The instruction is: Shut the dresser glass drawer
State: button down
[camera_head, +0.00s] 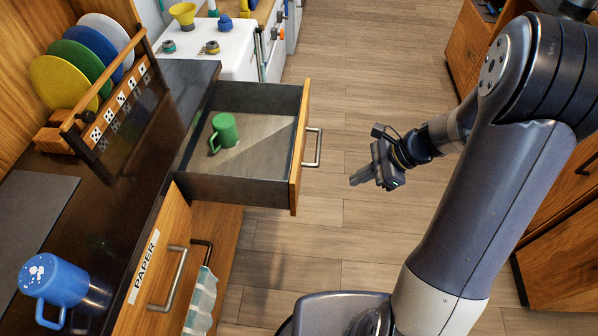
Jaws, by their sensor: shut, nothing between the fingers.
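The open drawer (245,186) sticks out to the right from the dresser, with dark walls, a wooden front (300,150) and a metal bar handle (314,147). A green mug (224,131) stands inside it. My gripper (355,180) is shut and empty, to the right of the drawer front and slightly lower in the picture. A gap separates its fingertips from the handle. My arm reaches in from the right. Whether the drawer bears a label is hidden, as its front face is seen edge-on.
A drawer front labelled PAPER (150,262) stands nearer, with a cloth (202,302) hanging by it. A blue mug (58,288) stands on the dark counter (145,125). A rack (100,112) holds coloured plates. A white unit (232,48) stands behind. The wooden floor (375,60) is clear.

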jog(key=w+a+f, duration=0.1)
jog(key=a+f, duration=0.2)
jog(key=a, duration=0.3)
jog(key=w+a+f+m+y+p, duration=0.1)
jog(key=a+f, duration=0.3)
jog(key=a, duration=0.2)
jog(key=shift+w+f, duration=0.2)
jog(key=shift+w, duration=0.05)
jog(key=a, duration=0.9)
jog(key=a+b, duration=0.1)
jog(key=a, duration=0.9)
jog(key=w+a, duration=0.1)
jog(key=a, duration=0.9)
jog(key=shift+a, duration=0.25)
jog(key=shift+d+b, duration=0.15)
jog(key=shift+b, duration=0.15)
